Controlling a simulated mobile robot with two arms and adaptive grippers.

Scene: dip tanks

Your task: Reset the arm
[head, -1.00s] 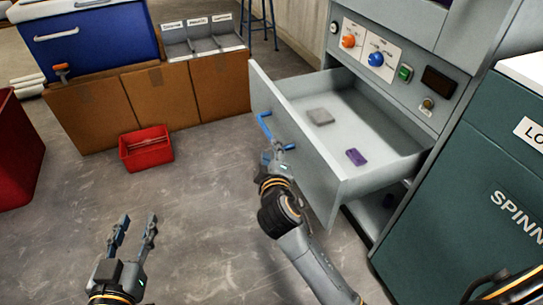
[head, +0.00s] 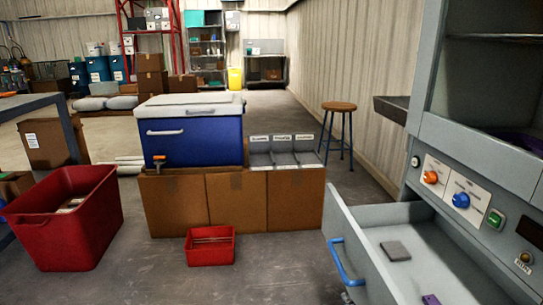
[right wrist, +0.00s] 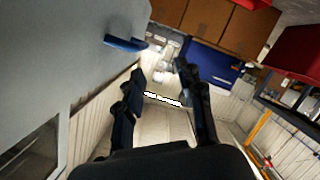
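My right gripper (right wrist: 160,78) is open in the right wrist view, with its two dark fingers apart and nothing between them. The drawer's blue handle (right wrist: 125,43) is left of the fingers there, apart from them. In the head view the blue handle (head: 344,264) is on the front of the open grey drawer (head: 345,225) at lower right. Most of my right arm is outside the head view; only a small grey piece shows at the bottom edge below the handle. My left gripper is in neither current view.
The drawer holds a grey block (head: 395,250) and a purple block (head: 430,299). A small red bin (head: 210,250) and a large red bin (head: 65,235) stand on the floor. A blue cooler (head: 195,140) sits on cardboard boxes (head: 238,203). A stool (head: 339,108) stands behind.

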